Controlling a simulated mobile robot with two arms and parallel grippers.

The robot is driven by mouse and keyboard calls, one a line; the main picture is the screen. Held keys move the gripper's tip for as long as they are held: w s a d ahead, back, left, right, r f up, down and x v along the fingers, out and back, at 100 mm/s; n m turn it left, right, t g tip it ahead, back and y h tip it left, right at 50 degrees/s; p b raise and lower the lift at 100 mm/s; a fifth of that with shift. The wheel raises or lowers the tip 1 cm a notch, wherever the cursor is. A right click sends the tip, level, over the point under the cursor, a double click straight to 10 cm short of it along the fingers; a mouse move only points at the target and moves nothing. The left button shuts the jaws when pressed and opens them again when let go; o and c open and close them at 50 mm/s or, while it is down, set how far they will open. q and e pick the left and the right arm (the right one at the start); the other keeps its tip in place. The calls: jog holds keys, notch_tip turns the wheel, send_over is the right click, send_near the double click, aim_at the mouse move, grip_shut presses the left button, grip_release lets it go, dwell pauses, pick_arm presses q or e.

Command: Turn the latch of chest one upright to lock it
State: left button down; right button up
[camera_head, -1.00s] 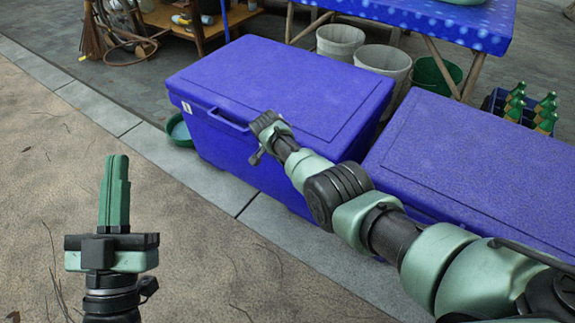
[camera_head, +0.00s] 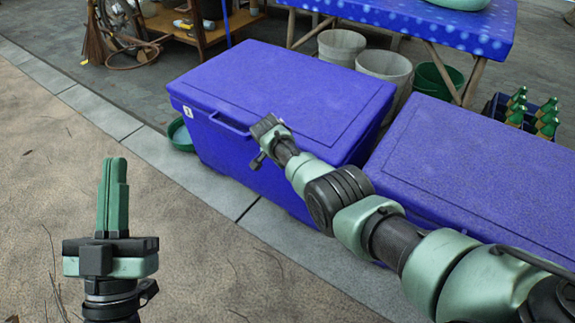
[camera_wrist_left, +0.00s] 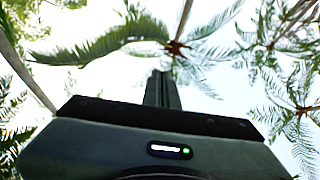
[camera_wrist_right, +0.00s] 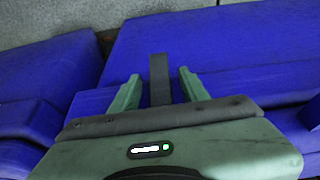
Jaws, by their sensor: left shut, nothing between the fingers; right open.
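Chest one, which I take to be the left blue chest (camera_head: 275,85), has its lid down and a small white label (camera_head: 187,110) near its front corner; the label's mark is too small to read. My right gripper (camera_head: 268,130) is at the chest's front face, below the lid edge. In the right wrist view its green fingers (camera_wrist_right: 160,74) are open, one on each side of a dark grey bar, likely the latch (camera_wrist_right: 160,88). Contact cannot be told. The head view hides the latch behind my arm. My left gripper (camera_head: 113,165) is shut, empty and pointing up, away from the chests.
A second blue chest (camera_head: 480,160) stands close on the right, beneath my right arm. Behind are pale buckets (camera_head: 383,68), a green bucket (camera_head: 436,76), a blue-clothed table (camera_head: 410,22) and a bottle crate (camera_head: 497,106). Sandy ground (camera_head: 60,130) at left is clear.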

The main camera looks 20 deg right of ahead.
pick_arm(q)
notch_tip(320, 180, down, 13)
jog(key=w+a+g+y+p, duration=0.1)
jog(key=w+g+y+p, duration=0.2)
jog(key=g, duration=0.5)
jog(key=s+a+f+g+y+p, duration=0.2)
jog(key=s+f+g, duration=0.6)
jog(key=f, duration=0.4)
jog(key=shift+s+a+n+p, duration=0.4)
jog(key=shift+s+a+p, duration=0.25)
jog(key=shift+a, duration=0.45)
pick_arm(e)
jog(key=v, duration=0.7)
jog(key=shift+r, duration=0.35)
